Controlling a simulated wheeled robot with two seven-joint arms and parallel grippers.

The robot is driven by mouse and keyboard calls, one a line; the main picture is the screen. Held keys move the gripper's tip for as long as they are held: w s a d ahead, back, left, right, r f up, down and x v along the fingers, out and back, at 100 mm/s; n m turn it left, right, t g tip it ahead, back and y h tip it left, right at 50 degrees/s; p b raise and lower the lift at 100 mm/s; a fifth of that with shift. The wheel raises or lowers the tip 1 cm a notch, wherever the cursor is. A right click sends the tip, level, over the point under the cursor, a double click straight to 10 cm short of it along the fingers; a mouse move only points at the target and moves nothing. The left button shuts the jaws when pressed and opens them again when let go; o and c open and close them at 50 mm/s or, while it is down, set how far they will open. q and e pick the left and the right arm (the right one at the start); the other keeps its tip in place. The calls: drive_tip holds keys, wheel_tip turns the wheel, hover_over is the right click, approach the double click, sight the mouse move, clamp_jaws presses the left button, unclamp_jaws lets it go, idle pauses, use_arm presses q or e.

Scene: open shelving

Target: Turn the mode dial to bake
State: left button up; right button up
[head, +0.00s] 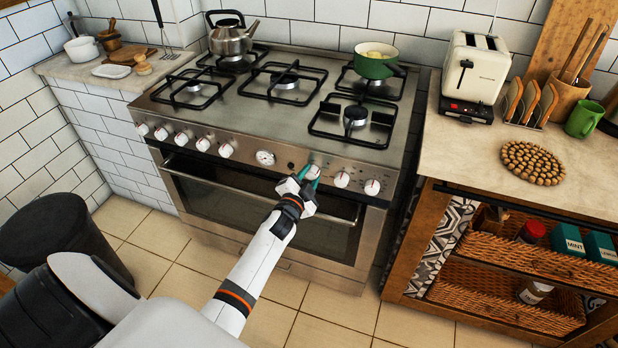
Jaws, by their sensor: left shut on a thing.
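The steel range has a row of white dials along its front panel, with a round gauge (265,158) near the middle. My left gripper (311,177) reaches up to the panel just right of the gauge. Its green-tipped fingers are shut on a white dial (314,170). Two more white dials, one (342,179) and another (372,187), are to the right of it. The dial markings are too small to read, so I cannot tell which one is labelled as the mode dial. The oven door (250,205) below is closed. My right gripper is not in view.
The oven door handle (240,181) runs just below the dials. A kettle (231,38) and a green pot (375,62) stand on the hob. A wooden counter with a toaster (474,72) is at right.

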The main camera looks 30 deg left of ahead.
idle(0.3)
use_arm(q)
drive_tip(key=o, duration=1)
drive_tip(key=shift+s, duration=0.1)
drive_tip(key=v, duration=1.1)
drive_tip(key=shift+s, duration=0.45)
drive_tip(key=shift+d, duration=0.1)
